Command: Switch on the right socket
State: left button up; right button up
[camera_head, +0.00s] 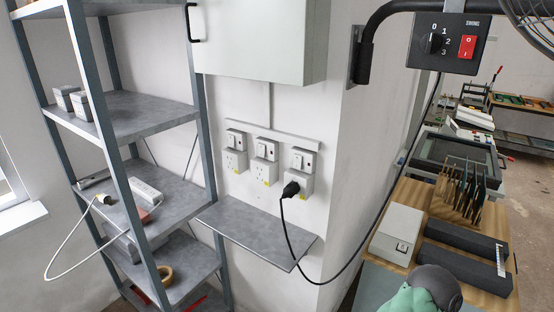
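Three white sockets are mounted in a row on the wall, each with a switch plate at its upper part. The right socket (304,183) has a black plug (290,190) in its lower left face, and a black cable hangs from it. The rocker of its switch (298,161) is visible, but its on or off position is too small to tell. The middle socket (264,168) and the left socket (234,160) have no plug in them. Neither of my grippers shows in the view.
A grey wall shelf (262,233) juts out below the sockets, and a white cabinet (260,40) hangs above. A metal rack (135,120) stands at left. At right are a fan control box (448,43), a wooden bench (420,196) and a grey-green rounded object (428,292).

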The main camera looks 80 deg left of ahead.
aim_at(297, 158)
jog(key=u, duration=2.4)
